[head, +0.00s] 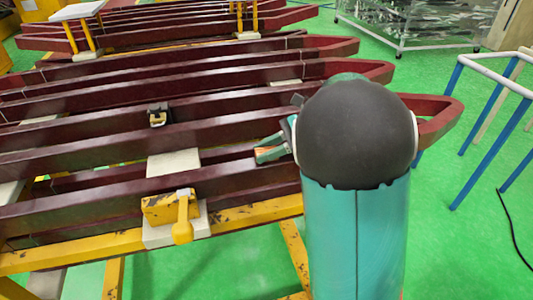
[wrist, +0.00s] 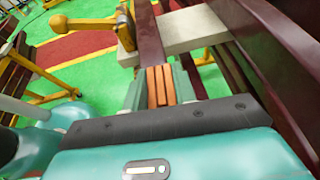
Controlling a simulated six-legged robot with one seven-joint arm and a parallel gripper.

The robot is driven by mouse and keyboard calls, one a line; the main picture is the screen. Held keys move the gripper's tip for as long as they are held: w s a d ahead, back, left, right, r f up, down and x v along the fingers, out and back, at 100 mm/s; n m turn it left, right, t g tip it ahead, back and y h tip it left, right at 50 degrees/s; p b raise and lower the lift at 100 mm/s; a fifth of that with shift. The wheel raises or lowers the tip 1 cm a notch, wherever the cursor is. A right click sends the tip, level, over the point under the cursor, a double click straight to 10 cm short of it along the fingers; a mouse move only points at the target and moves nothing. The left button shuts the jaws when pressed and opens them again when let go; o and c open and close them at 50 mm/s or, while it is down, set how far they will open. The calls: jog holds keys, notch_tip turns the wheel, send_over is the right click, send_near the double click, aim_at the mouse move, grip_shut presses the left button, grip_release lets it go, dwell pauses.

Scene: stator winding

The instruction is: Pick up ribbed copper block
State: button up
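The ribbed copper block (wrist: 160,86) sits between the two teal fingers of my gripper (wrist: 161,80) in the wrist view. Its orange-brown ribs run lengthwise, and both fingers appear to touch its sides. In the head view, my gripper (head: 268,151) is beside the dark red bars, left of my black and teal arm. A small orange part of the block (head: 271,154) shows between the fingers there. My arm hides much of the gripper. I cannot tell whether the block touches a bar below it.
Long dark red bars (head: 100,152) lie side by side on a yellow frame (head: 75,251). A yellow clamp (head: 168,208) stands on a pale block at the near edge. A blue-legged stand (head: 487,145) is at the right. Green floor lies open between them.

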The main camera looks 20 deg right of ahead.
grip_shut()
jog(key=shift+r, duration=0.1)
jog(key=shift+r, duration=0.5)
notch_tip(320, 180, up, 2)
jog(key=shift+s+r, duration=0.1)
jog(key=shift+r, duration=0.1)
jog(key=s+a+r, duration=0.1)
jog(key=s+r, duration=0.8)
jog(key=s, duration=0.4)
jog(key=shift+s+a+r, duration=0.2)
jog(key=shift+s, duration=0.15)
